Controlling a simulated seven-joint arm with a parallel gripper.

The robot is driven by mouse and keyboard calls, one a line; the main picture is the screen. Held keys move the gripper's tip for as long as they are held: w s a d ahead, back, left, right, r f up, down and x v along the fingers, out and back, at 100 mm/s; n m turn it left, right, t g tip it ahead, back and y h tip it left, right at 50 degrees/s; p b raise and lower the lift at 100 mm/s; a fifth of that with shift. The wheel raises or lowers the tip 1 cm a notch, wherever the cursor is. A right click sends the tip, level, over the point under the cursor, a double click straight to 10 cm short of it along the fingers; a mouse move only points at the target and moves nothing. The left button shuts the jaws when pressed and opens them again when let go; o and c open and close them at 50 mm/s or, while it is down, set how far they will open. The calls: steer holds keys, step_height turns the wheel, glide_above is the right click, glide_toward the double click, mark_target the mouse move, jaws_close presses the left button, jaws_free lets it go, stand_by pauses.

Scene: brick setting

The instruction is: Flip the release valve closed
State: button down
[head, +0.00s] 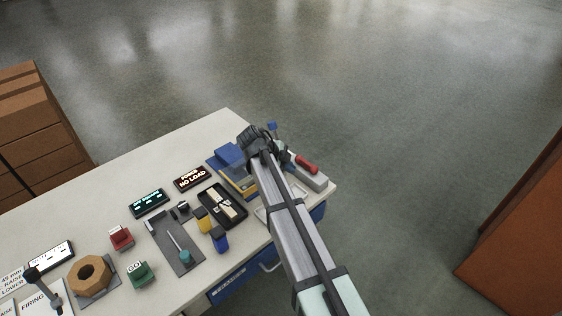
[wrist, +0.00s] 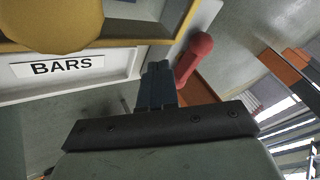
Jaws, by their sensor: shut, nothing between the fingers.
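A red-handled lever (head: 307,164) lies over a grey block at the right end of the table; I take it for the release valve, though no label shows. A red, round-ended handle also shows in the wrist view (wrist: 194,58), just right of my fingertips. My gripper (wrist: 156,72) is shut and empty, its dark fingers pressed together beside the handle. I cannot tell whether they touch it. In the head view my arm covers the fingertips and part of the table near the lever. A small blue-topped part (head: 272,126) stands behind the lever.
A white board labelled BARS (wrist: 70,67) and a yellow rounded thing (wrist: 50,22) are left of the fingers. The table (head: 120,182) carries a black tray (head: 208,191), a NO LOAD display (head: 192,178), red and green buttons and a brown hex nut (head: 91,270). Open floor lies beyond.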

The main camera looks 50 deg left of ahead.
mark_target(306, 164)
steer(key=shift+w+a, duration=0.25)
steer(key=shift+w, duration=0.35)
steer(key=shift+w+a, duration=0.25)
steer(key=shift+w, duration=0.4)
steer(key=shift+w+a, duration=0.25)
steer(key=shift+w, duration=0.35)
